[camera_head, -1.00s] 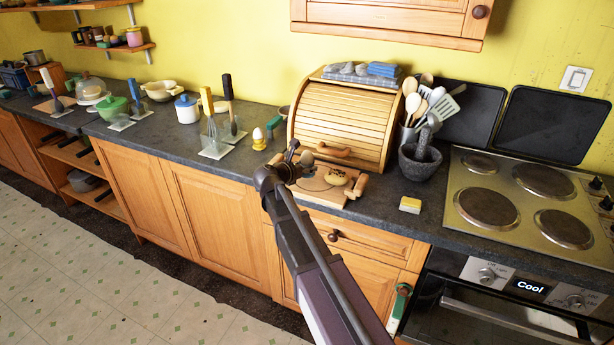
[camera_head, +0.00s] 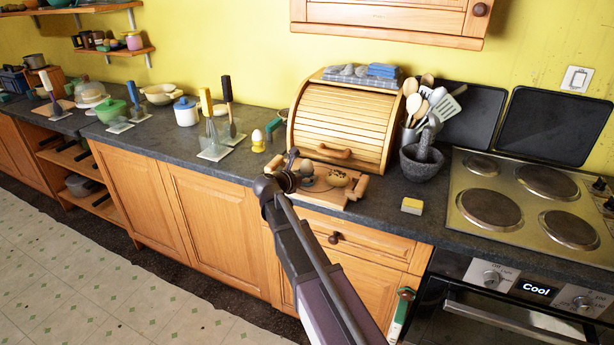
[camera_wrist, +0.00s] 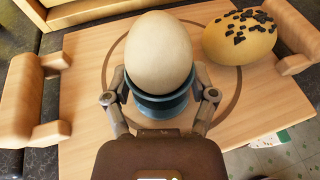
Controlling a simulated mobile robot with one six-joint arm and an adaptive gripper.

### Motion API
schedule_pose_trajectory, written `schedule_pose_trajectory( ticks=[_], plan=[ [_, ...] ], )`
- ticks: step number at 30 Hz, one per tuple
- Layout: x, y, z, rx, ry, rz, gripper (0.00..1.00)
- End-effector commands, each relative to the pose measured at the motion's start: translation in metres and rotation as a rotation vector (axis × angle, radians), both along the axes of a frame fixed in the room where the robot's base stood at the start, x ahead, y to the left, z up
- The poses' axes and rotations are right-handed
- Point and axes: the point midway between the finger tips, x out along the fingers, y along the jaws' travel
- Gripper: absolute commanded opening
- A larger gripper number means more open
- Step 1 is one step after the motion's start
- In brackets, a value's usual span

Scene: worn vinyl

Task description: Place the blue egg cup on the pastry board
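The blue egg cup (camera_wrist: 160,104) holds a pale egg (camera_wrist: 160,50) upright in the wrist view. My gripper (camera_wrist: 160,92) has a finger on each side of the cup and is shut on it. The cup is over the pastry board (camera_wrist: 80,95), within its dark ring line; I cannot tell whether its base touches the wood. In the head view my gripper (camera_head: 294,176) is at the left part of the board (camera_head: 326,198), and my arm partly hides the cup.
A bun with dark bits (camera_wrist: 240,38) lies on the board, right of the cup. Wooden handles stand at the board's sides. The roll-top bread bin (camera_head: 338,122) is behind. A yellow egg cup (camera_head: 258,145) stands left; a sponge (camera_head: 412,205) and mortar (camera_head: 421,165) are right.

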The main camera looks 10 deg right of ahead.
Motion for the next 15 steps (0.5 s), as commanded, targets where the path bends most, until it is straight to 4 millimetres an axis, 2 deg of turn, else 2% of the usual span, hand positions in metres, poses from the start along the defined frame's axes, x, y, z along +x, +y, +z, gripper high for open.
schedule_pose_trajectory(
  ticks=[15],
  plan=[
    [0.0, 0.0002, 0.0014, 0.0, 0.0, 0.0, 0.93]
  ],
)
